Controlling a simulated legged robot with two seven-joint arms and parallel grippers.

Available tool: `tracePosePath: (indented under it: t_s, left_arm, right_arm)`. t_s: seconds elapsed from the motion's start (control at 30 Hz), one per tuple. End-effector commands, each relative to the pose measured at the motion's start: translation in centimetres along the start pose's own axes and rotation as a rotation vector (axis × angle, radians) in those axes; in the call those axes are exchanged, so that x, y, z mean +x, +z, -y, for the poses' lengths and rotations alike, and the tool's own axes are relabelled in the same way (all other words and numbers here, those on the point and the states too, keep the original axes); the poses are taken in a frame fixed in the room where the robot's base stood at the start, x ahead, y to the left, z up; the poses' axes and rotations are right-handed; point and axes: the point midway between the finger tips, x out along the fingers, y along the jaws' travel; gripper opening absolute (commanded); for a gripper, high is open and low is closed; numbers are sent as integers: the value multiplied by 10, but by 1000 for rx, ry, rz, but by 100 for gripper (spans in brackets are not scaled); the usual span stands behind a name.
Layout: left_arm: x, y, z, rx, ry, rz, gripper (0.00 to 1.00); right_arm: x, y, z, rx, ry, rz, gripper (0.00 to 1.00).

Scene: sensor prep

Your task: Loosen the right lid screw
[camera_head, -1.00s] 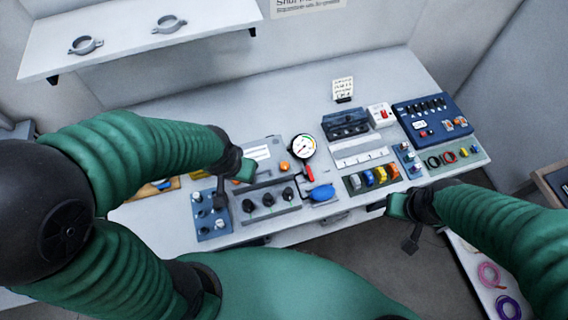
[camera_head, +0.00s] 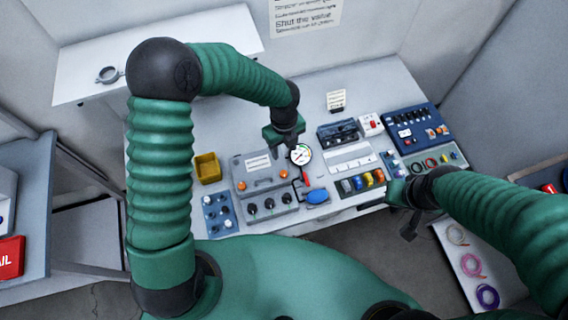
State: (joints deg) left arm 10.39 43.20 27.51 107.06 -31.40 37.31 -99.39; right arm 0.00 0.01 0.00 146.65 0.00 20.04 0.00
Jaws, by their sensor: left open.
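A grey box (camera_head: 262,180) with a white label on its lid stands on the bench. The right lid screw (camera_head: 283,174) is an orange knob at the lid's right. The left lid screw (camera_head: 241,186) is a similar orange knob. My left gripper (camera_head: 284,139) is open, behind and above the right screw, apart from it and close to the round gauge (camera_head: 300,155); its fingertips are small and dark. My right gripper (camera_head: 399,194) is at the bench's front edge, right of the box; I cannot tell its opening.
A yellow bin (camera_head: 207,168) stands left of the box, and a blue block with knobs (camera_head: 219,213) in front of it. A red-handled valve and a blue oval part (camera_head: 317,197) lie to the right. A shelf (camera_head: 85,80) hangs at the back left.

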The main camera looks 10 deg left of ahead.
Motion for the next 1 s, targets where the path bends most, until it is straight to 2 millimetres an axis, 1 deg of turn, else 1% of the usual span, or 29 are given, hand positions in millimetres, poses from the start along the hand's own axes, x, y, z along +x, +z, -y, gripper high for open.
tracePosePath:
  t_s: [0.07,0.17,0.5,0.6,0.7,0.8,1.0]
  left_arm:
    - [9,-1,0,8,2,-2,47]
    - [27,-2,-1,5,4,-4,47]
    - [115,-1,-1,3,6,-3,47]
    - [138,-1,-1,1,4,-3,47]
    - [155,-1,-1,0,2,-1,47]
    - [165,0,-1,-1,1,-1,47]
    - [169,0,0,-1,1,0,47]
  right_arm:
    - [0,0,0,0,0,1,0]
    - [-4,0,0,0,0,1,0]
    - [-25,-6,0,0,0,1,0]
    - [-30,-7,0,0,0,0,0]
    - [-34,-8,0,0,0,0,0]
    - [-35,-8,0,0,0,0,0]
    - [-35,-8,0,0,0,0,0]
